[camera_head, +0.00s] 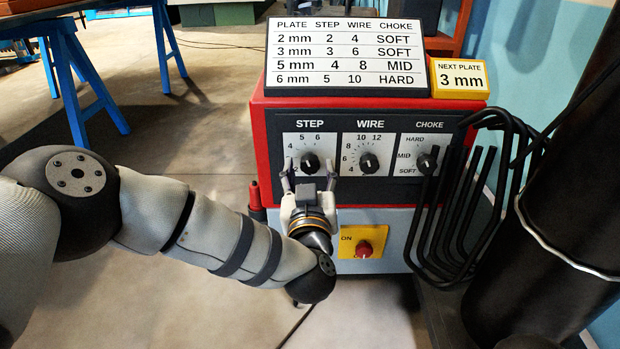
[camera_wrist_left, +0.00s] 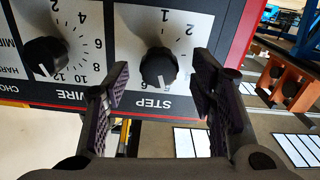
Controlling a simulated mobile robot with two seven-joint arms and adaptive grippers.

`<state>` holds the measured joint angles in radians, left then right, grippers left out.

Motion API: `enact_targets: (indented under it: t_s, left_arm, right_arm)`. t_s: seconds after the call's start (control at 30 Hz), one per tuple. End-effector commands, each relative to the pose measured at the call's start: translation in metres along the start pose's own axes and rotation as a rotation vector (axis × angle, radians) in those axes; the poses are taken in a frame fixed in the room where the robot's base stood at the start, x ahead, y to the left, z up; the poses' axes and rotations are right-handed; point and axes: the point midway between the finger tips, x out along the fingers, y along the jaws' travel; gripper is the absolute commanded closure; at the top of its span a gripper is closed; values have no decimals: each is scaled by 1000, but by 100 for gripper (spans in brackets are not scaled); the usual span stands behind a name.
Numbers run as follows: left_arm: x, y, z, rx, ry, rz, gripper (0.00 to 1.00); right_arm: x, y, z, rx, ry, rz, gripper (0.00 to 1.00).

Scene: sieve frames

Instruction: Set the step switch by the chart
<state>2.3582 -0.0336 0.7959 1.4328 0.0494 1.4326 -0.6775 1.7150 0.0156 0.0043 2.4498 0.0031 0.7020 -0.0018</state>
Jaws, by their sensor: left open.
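The chart (camera_head: 347,57) stands on top of a red machine; its 3 mm row reads step 3, wire 6, choke SOFT. A yellow-edged card (camera_head: 460,77) beside it reads NEXT PLATE 3 mm. The black step switch (camera_head: 311,161) is the left knob on the front panel. It also shows upside down in the left wrist view (camera_wrist_left: 158,67), its white mark turned towards the 5 and 6 side; the exact number is unclear. My left gripper (camera_head: 309,171) is open, its fingers on either side of the step switch, with gaps visible between them and the knob. My right gripper is out of view.
The wire knob (camera_head: 368,162) and choke knob (camera_head: 427,163) sit to the right on the same panel. A red button (camera_head: 364,249) on a yellow plate is below. Black bent rods (camera_head: 455,215) hang at the right. Blue trestles (camera_head: 75,85) stand at the back left.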

Motion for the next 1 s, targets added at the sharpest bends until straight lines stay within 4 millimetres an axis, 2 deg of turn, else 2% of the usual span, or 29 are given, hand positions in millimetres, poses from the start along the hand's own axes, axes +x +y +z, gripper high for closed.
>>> enact_targets:
  t_s: [0.3,0.5,0.53,0.77,1.0]
  left_arm:
    - [6,0,-2,0,1,1,49]
    - [5,0,-1,0,0,1,94]
    - [5,0,-1,0,0,1,97]
    - [5,0,-1,-11,0,1,97]
    - [5,0,-2,-111,0,1,97]
  right_arm:
    - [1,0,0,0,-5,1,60]
    - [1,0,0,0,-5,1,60]
    - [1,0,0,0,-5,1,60]
    - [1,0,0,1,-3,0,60]
    - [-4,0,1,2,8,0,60]
